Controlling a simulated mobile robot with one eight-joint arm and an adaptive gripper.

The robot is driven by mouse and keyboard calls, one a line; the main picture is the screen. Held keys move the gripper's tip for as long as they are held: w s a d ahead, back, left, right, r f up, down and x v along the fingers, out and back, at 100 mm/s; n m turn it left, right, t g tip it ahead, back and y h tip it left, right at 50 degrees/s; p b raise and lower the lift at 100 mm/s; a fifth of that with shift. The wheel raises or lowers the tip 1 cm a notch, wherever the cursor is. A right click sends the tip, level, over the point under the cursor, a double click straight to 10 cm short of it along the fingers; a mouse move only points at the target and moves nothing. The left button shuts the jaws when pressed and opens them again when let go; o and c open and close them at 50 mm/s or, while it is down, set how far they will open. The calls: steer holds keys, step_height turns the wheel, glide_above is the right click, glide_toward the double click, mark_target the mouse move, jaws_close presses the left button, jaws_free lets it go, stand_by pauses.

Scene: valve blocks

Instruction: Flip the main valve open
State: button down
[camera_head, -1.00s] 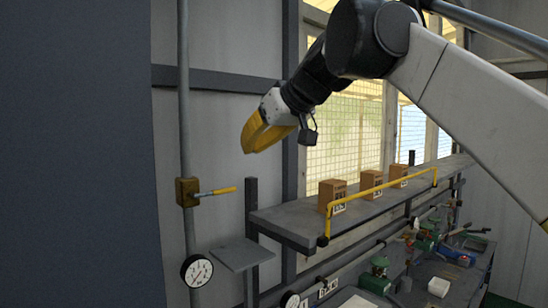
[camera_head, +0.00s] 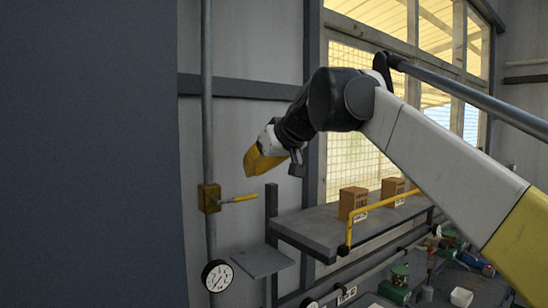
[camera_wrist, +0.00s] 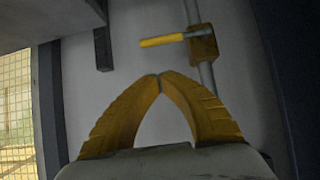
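The main valve (camera_head: 209,198) is a brass-yellow block on a vertical grey pipe. Its yellow-tipped lever (camera_head: 238,199) sticks out sideways to the right, about level. In the wrist view the valve body (camera_wrist: 203,42) is at upper right and the lever (camera_wrist: 163,40) points left. My gripper (camera_head: 250,170), with yellow fingers, is above and a little right of the lever in the head view, apart from it. In the wrist view the fingertips (camera_wrist: 160,76) meet with nothing between them, and the lever lies just beyond them.
A round gauge (camera_head: 217,276) and a small grey shelf (camera_head: 262,262) are below the valve. A longer shelf (camera_head: 330,232) with brown boxes (camera_head: 352,203) and a yellow rail (camera_head: 375,208) is to the right. A dark panel (camera_head: 80,150) fills the left.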

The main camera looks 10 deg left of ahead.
mark_target(236, 199)
steer(key=f, duration=0.3)
steer(key=w+a+f, duration=0.1)
steer(key=shift+f, duration=0.2)
steer(key=shift+s, duration=0.1)
steer(key=shift+f, duration=0.25)
